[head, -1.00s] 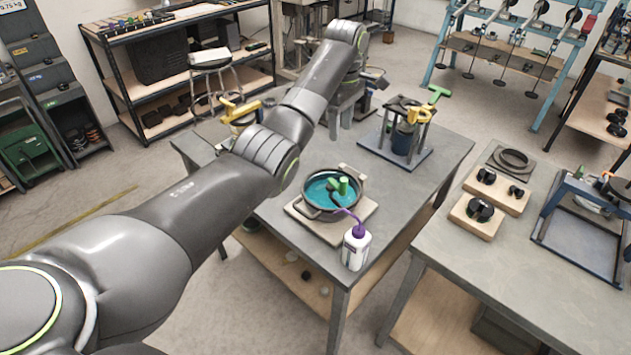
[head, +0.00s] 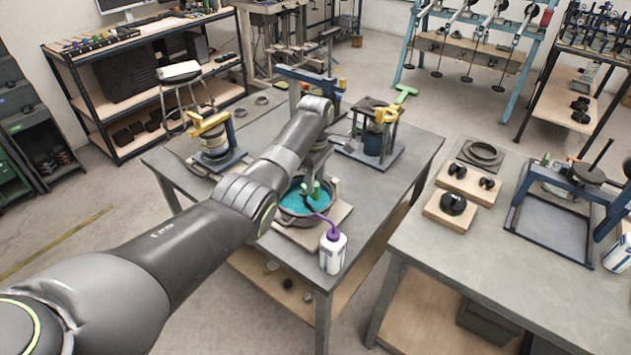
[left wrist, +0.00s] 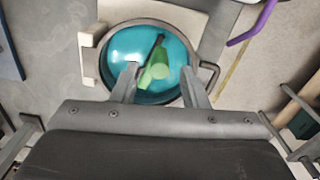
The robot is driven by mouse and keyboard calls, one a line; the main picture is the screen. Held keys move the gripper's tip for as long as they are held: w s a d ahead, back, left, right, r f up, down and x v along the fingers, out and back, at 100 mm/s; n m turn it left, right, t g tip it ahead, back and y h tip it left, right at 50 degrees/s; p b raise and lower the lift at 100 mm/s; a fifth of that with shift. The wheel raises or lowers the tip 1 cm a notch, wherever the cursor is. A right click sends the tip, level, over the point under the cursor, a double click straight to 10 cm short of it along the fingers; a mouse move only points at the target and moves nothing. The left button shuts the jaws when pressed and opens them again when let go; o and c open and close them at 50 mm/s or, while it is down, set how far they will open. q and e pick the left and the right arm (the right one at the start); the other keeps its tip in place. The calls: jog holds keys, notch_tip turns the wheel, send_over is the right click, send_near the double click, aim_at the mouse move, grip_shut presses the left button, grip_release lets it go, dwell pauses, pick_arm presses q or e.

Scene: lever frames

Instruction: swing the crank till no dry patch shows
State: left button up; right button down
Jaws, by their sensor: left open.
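A round dark pan (head: 284,212) with a teal layer inside stands on a pale board on the middle table. A green upright handle (head: 316,189) and a dark bar across the teal form the crank. In the left wrist view the pan (left wrist: 103,68) fills the upper middle, with the green crank handle (left wrist: 160,71) near its centre. My left gripper (left wrist: 157,68) is open above the pan, one finger on each side of the handle, with gaps showing. Its tips are hard to see in the head view. I cannot make out a dry patch; the gripper hides part of the pan.
A white bottle with a purple spout (head: 332,252) stands close in front of the pan. A yellow-topped device (head: 212,140) stands left of my arm, and another with yellow and green parts (head: 374,135) stands behind right. A second table (head: 475,255) is at right.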

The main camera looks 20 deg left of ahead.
pick_arm(q)
jog(key=shift+f, duration=1.4)
grip_shut()
